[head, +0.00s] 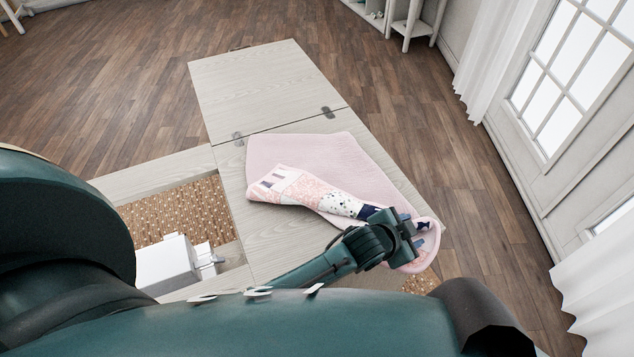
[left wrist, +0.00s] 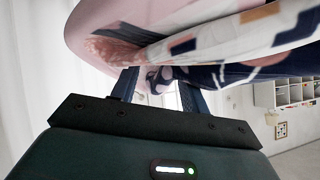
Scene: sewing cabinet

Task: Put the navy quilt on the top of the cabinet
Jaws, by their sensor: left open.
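The quilt (head: 325,160) lies on the light wood cabinet top (head: 265,80). Its plain pink side shows, with a folded-over patchwork strip of pink, white, speckled and navy patches. Its near right end hangs at the cabinet's edge. My left gripper (head: 412,238) is at this end, partly covering it. In the left wrist view the gripper's open fingers (left wrist: 158,88) point up at the quilt's hanging edge (left wrist: 225,50), with navy cloth just beyond them. I cannot tell whether cloth lies between the fingers. My right gripper is not in view.
A white sewing machine (head: 170,262) sits in the cabinet's opening, beside a brown woven surface (head: 175,212). A hinged panel of the top extends clear at the back. Bare wood floor (head: 420,120) lies right of the cabinet, then curtains (head: 495,50) and a glazed door (head: 575,75).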

